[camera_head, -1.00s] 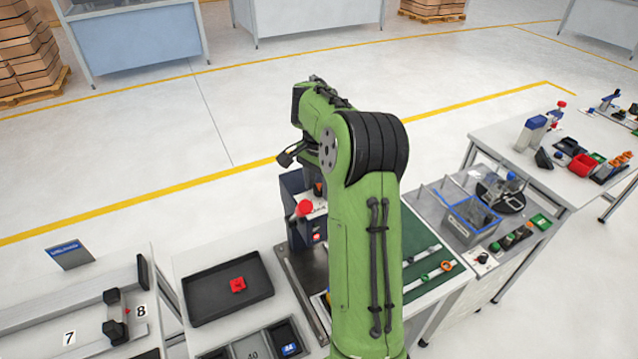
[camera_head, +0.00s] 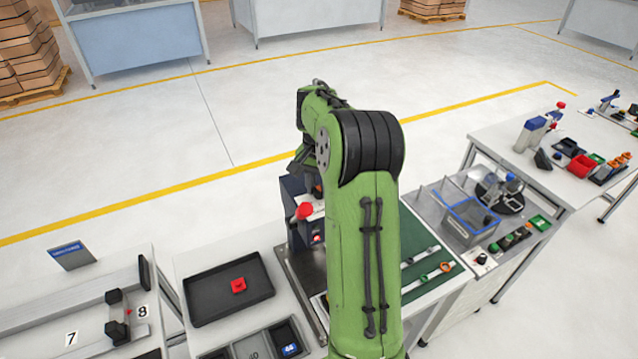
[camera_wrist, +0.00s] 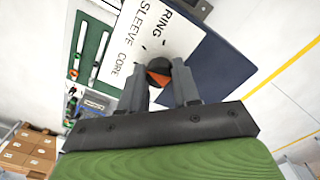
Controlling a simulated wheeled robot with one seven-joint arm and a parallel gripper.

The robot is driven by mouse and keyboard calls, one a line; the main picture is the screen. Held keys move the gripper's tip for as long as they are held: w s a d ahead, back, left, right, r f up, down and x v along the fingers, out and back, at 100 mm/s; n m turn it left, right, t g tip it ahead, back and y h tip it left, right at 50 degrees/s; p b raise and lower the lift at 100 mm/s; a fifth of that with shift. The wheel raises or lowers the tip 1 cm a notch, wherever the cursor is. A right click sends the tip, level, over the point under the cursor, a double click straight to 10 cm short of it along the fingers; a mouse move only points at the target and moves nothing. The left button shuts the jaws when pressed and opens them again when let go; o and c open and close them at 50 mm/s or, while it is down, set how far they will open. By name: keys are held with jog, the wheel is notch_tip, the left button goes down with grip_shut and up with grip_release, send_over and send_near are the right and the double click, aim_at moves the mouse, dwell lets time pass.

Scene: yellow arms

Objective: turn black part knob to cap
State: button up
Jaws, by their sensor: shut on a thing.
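In the wrist view, a dark knob with an orange-red part (camera_wrist: 158,72) sits on a white label panel (camera_wrist: 125,45). The panel reads RING, SLEEVE and CORE; no CAP label can be read. My gripper (camera_wrist: 160,75) is shut on the knob, with one finger on each side of it. The fingers cover much of the knob, so I cannot tell which mark it points to. In the head view my arm hides most of the gripper and the knob.
A black tray (camera_head: 215,305) with a red part (camera_head: 238,285) lies to the left. A green mat (camera_head: 425,245) and a clear blue-rimmed bin (camera_head: 470,222) are to the right.

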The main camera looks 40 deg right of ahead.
aim_at(319, 188)
jog(key=n+p, duration=0.1)
jog(key=n, duration=0.2)
jog(key=shift+r+n, duration=0.1)
jog(key=shift+n, duration=0.3)
jog(key=n, duration=0.3)
jog(key=shift+n+p, duration=0.3)
jog(key=shift+p, duration=0.05)
jog(key=n, duration=0.3)
jog(key=shift+n, duration=1.8)
jog(key=o, duration=1.1)
jog(key=shift+c, duration=0.2)
notch_tip(319, 188, up, 16)
jog(key=p, duration=0.1)
jog(key=shift+f, duration=0.2)
